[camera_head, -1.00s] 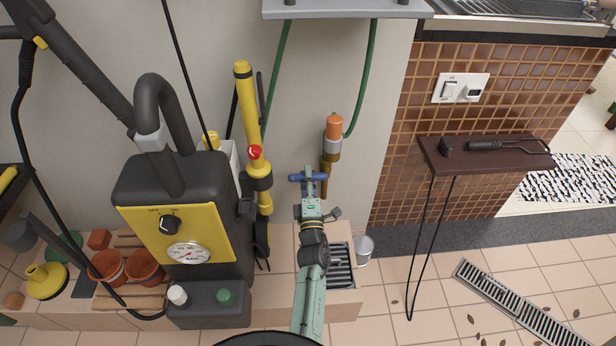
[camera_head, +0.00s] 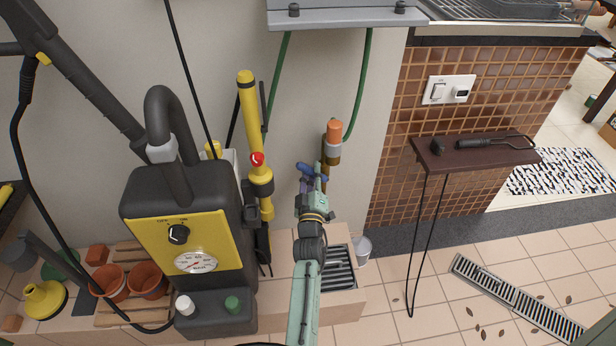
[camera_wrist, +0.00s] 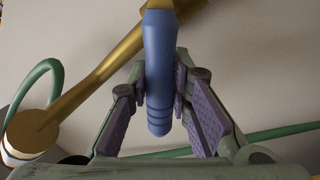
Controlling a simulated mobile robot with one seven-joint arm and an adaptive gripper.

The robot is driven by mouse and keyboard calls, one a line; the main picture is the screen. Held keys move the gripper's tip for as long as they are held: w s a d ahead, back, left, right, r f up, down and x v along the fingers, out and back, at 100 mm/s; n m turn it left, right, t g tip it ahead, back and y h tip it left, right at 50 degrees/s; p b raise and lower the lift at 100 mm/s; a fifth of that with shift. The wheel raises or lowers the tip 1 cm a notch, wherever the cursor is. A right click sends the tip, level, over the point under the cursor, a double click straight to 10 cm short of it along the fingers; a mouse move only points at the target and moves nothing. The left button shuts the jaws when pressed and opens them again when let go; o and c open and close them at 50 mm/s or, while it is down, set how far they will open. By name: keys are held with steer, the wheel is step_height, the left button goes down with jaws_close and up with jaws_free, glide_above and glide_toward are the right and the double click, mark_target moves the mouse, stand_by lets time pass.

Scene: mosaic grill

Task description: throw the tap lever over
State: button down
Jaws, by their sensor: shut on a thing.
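The tap's blue lever (camera_head: 312,173) shows at the end of my arm in the head view, in front of the brass tap body (camera_head: 333,155). It is tilted there, its left end higher than its right. In the wrist view the blue lever (camera_wrist: 158,75) stands upright in the picture between my two fingers, with a brass pipe (camera_wrist: 95,85) behind it. My gripper (camera_wrist: 161,90) is shut on the lever, with purple pads on both sides. In the head view my gripper (camera_head: 315,186) hides part of the tap.
A yellow and black pressure washer (camera_head: 190,240) stands to the left. A drain grate (camera_head: 340,268) and a small bucket (camera_head: 362,250) lie below. A dark shelf (camera_head: 470,152) is at right.

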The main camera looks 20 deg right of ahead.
mark_target(327, 177)
steer(key=m, duration=0.2)
steer(key=d+r+m+g+b, duration=0.1)
steer(key=m, duration=0.1)
steer(key=d+m, duration=0.1)
steer(key=m, duration=0.1)
steer(key=shift+s+d+r+g+h+b, duration=0.1)
steer(key=shift+s+r+g+h+b, duration=0.2)
steer(key=shift+g+b, duration=0.1)
steer(key=m, duration=0.1)
steer(key=d+m, duration=0.1)
steer(key=m, duration=0.1)
steer(key=shift+s+d+r+g, duration=0.15)
steer(key=shift+s+r+g, duration=0.05)
steer(key=shift+g, duration=0.1)
steer(key=shift+d+m+p, duration=0.3)
steer(key=shift+m+p, duration=0.15)
steer(key=shift+m, duration=0.25)
steer(key=shift+s, duration=0.1)
steer(key=c, duration=1.4)
jaws_free()
steer(key=shift+c, duration=0.2)
steer(key=v, duration=0.7)
steer(key=shift+s, duration=0.2)
